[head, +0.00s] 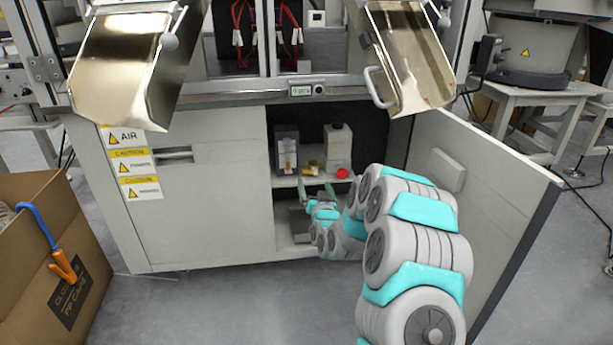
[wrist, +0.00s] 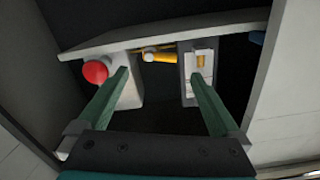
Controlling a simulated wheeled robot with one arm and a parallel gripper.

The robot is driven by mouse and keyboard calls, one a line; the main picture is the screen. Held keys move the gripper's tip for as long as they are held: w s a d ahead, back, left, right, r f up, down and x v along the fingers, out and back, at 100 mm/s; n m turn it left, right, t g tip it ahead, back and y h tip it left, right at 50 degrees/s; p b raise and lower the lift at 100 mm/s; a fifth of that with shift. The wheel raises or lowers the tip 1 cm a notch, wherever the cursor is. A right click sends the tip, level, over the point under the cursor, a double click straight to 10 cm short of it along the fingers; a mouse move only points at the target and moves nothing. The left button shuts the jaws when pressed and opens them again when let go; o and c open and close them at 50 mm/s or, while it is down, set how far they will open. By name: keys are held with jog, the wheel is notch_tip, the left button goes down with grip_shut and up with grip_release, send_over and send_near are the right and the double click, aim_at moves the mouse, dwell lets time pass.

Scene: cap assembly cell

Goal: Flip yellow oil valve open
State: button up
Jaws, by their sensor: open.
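The yellow oil valve (head: 311,169) is inside the open cabinet, low between two containers on the shelf. In the wrist view the yellow valve handle (wrist: 160,57) lies sideways just beyond and between my fingertips, without visible contact. My gripper (head: 315,186) reaches into the cabinet in front of the valve. Its green fingers are spread apart and nothing is between them in the wrist view (wrist: 160,76). A red round knob (head: 342,173) is to the right of the valve in the head view and at left in the wrist view (wrist: 95,72).
A grey unit (head: 286,146) and a whitish container (head: 338,142) flank the valve. The open cabinet door (head: 500,190) stands at the right of my arm. Metal chutes (head: 130,60) overhang the cabinet. A cardboard box (head: 35,290) stands at left. The floor in front is clear.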

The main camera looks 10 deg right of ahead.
aim_at(311, 173)
jog(key=shift+w+b, duration=0.3)
jog(key=shift+w, duration=3.4)
jog(key=c, duration=1.1)
jog(key=shift+o, duration=0.2)
jog(key=shift+f+n+p, duration=0.25)
jog(key=shift+n+p, duration=0.3)
jog(key=shift+n, duration=0.95)
jog(key=o, duration=1.1)
jog(key=shift+c, duration=0.2)
